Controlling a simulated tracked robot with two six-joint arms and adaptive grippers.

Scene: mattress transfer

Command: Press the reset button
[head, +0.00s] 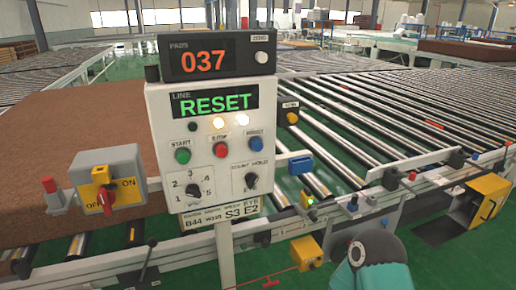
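The control panel (206,170) stands upright on a post at centre-left. Its blue button (255,144), under a small label that seems to read RESET, is at the right of the button row. The line display (215,104) shows RESET in green letters. A teal and grey rounded part at the bottom right seems to be mine, well below and right of the panel. No gripper fingers show in the head view.
A large brown mattress block (75,135) lies behind the panel on the left. A rotary switch box (110,180) sticks out left of the panel. A roller conveyor (390,115) spreads to the right. The pad counter (218,57) on top reads 037.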

